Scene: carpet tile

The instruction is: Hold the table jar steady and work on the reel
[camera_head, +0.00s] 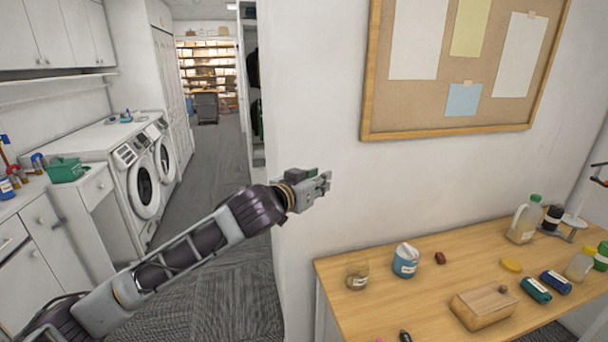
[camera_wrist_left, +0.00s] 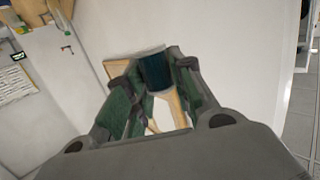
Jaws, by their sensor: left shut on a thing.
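My left gripper (camera_head: 325,184) is raised in front of the white wall, left of and above the wooden table. In the left wrist view it (camera_wrist_left: 158,92) is shut on a dark teal cylinder (camera_wrist_left: 155,72) that sits between the fingertips. In the head view this cylinder cannot be made out. A clear glass jar (camera_head: 357,275) with a pale label stands upright at the table's left end, apart from the gripper. I cannot tell for sure which thing is the reel. My right gripper is not in view.
The wooden table (camera_head: 390,308) also holds a blue-labelled container (camera_head: 405,261), a wooden box (camera_head: 483,307), teal and blue rolls (camera_head: 536,290) and several bottles at the right. A corkboard (camera_head: 450,122) hangs above. Washing machines (camera_head: 143,187) stand at left; the carpet aisle (camera_head: 212,165) is clear.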

